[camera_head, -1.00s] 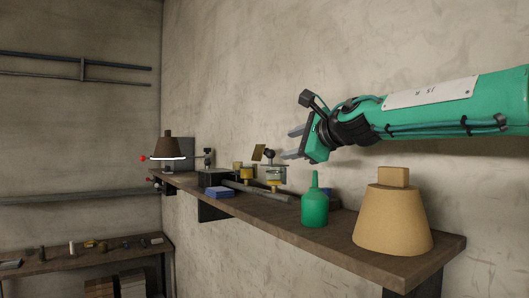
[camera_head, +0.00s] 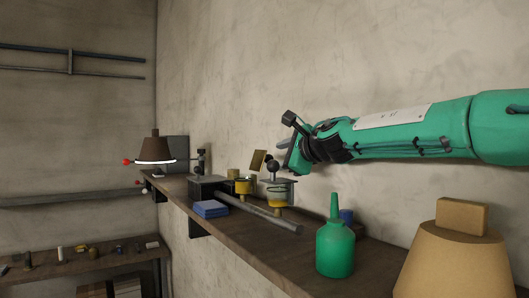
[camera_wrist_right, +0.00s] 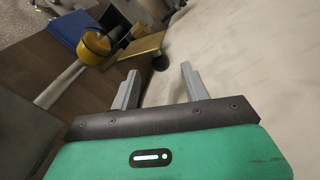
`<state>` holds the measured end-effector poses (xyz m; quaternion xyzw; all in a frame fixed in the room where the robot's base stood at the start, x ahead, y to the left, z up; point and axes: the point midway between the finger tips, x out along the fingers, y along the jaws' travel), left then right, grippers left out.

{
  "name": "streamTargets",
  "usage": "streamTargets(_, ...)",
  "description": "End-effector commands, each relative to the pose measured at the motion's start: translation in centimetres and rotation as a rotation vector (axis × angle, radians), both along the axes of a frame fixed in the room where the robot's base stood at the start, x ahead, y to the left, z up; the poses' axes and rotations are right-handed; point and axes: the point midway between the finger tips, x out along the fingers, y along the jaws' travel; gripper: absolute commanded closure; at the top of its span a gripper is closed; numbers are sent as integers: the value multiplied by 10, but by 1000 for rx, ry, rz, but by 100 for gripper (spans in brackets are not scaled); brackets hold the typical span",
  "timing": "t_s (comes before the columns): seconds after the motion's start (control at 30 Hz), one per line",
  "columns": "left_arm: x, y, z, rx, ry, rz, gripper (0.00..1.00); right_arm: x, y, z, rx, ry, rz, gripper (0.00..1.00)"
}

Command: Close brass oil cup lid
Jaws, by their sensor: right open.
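A dark ball (camera_head: 273,166) sits beside the plate. In the right wrist view, a gold plate (camera_wrist_right: 137,50) and a yellow cup (camera_wrist_right: 96,43) lie beyond the fingers. My right gripper (camera_head: 281,156) is beside the lid and above the cup; in the right wrist view (camera_wrist_right: 159,86) its two fingers are apart and empty. Part of it is hidden behind the ball. My left gripper is not in view.
A green oil can (camera_head: 335,248) and a tan cone-shaped piece (camera_head: 455,265) stand at the shelf's near end. The wall (camera_head: 400,60) runs close behind the shelf (camera_head: 250,240).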

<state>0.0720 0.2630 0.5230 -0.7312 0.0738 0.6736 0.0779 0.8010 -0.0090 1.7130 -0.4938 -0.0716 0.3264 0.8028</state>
Motion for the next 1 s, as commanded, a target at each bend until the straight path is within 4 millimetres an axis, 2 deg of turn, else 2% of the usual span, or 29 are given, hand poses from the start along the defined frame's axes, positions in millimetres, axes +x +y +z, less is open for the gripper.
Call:
streamTargets(0.03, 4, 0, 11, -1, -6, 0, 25, 8, 6, 2, 0, 3, 0, 54)
streamTargets(0.2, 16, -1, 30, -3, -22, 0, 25, 31, 23, -4, 0, 2, -1, 54)
streamTargets(0.4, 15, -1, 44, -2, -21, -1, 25, 50, 37, -10, 0, 0, -1, 54)
streamTargets(0.6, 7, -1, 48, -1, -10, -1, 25, 58, 44, -14, 1, -1, -1, 54)
streamTargets(0.9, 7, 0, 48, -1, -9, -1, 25, 59, 45, -16, 1, -1, -1, 54)
streamTargets(1.0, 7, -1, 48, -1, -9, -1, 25, 59, 45, -16, 1, -1, -1, 73)
